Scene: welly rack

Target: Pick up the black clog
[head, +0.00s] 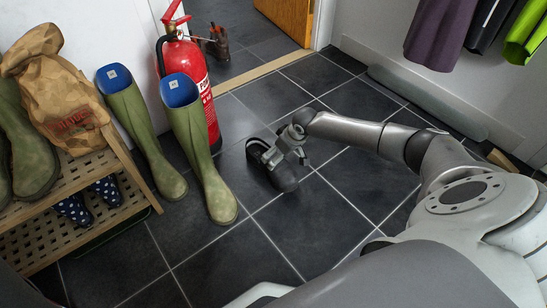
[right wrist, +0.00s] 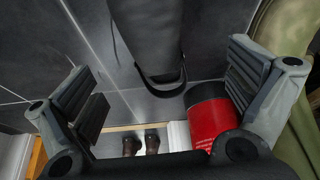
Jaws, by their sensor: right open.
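The black clog (head: 284,179) lies on the dark tiled floor, to the right of the green wellies in the head view. My right gripper (head: 291,146) is right over the clog and hides part of it. In the right wrist view the clog (right wrist: 152,30) reaches down from the top edge, its heel strap between the fingers. The right gripper (right wrist: 160,72) is open, one finger on each side with a gap to the clog. I cannot tell its exact height above the floor. My left gripper is not in view.
A pair of green wellies (head: 207,165) and a red fire extinguisher (head: 197,75) stand left of the clog. A wooden rack (head: 135,203) with a paper bag (head: 60,90) is further left. Coats (head: 440,35) hang at the upper right. The floor in front is clear.

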